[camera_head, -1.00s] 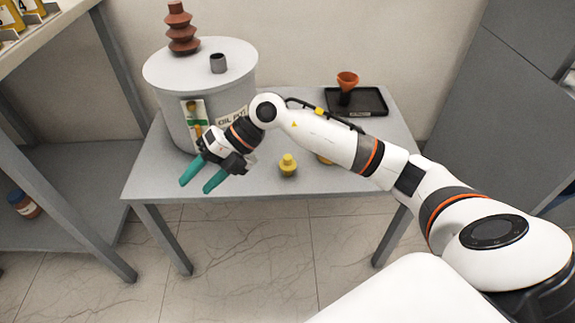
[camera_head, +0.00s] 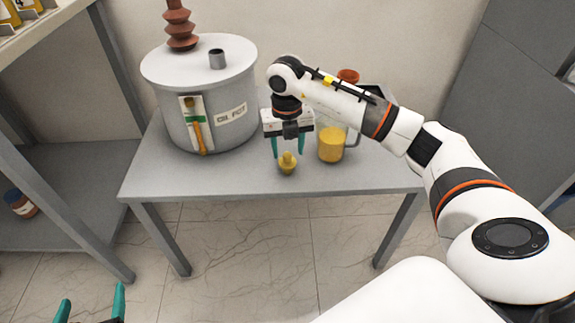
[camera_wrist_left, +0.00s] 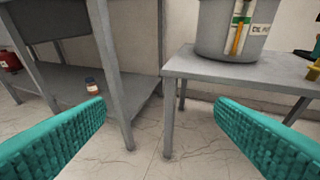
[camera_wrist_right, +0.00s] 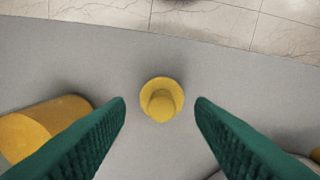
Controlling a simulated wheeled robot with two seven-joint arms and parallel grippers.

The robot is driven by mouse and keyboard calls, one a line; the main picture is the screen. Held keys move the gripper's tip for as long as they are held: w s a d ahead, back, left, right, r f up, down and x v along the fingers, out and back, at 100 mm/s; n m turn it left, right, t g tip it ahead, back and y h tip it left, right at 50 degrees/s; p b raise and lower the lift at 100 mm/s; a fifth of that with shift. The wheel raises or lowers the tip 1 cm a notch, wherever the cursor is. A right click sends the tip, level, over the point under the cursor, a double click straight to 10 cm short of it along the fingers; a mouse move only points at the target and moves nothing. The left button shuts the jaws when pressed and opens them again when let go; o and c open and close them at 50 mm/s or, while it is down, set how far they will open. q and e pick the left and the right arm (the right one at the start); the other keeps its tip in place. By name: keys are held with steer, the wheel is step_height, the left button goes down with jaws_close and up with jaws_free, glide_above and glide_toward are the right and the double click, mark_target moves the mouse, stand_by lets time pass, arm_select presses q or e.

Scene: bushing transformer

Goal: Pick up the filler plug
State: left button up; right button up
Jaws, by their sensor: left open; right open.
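The filler plug, a small yellow knob with a round flange (camera_head: 288,163), stands on the grey table near its front edge. In the right wrist view the filler plug (camera_wrist_right: 162,99) lies centred just beyond and between the fingertips. My right gripper (camera_head: 288,147) points down over it with green fingers apart, one to each side; they do not visibly touch it. My left gripper (camera_head: 92,300) is low at the bottom left, open and empty, away from the table; its fingers also show in the left wrist view (camera_wrist_left: 160,108).
A jug of yellow oil (camera_head: 331,146) stands close right of the plug. The grey oil pot (camera_head: 240,92) with a brown bushing (camera_head: 181,30) stands on the table's left (camera_head: 200,181). An orange funnel (camera_head: 348,75) is partly hidden behind my right arm. A shelf unit (camera_head: 75,150) stands left.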

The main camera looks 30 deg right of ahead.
mark_target(287, 155)
steer(key=shift+f, duration=0.7)
step_height(287, 155, down, 4)
steer(key=shift+r+b, duration=0.25)
steer(key=shift+b, duration=0.7)
steer(key=shift+f, duration=0.4)
arm_select(q)
step_height(287, 155, up, 8)
steer(key=w+d+t+h, duration=0.1)
steer(key=t, duration=0.4)
steer(key=shift+d+f+t+h, duration=0.15)
steer(key=shift+d+t+h, duration=0.15)
steer(key=shift+h, duration=0.1)
steer(key=shift+w, duration=0.1)
arm_select(e)
steer(key=c, duration=0.7)
steer(key=shift+o, duration=0.2)
steer(key=shift+w+r, duration=0.1)
steer(key=shift+r, duration=0.05)
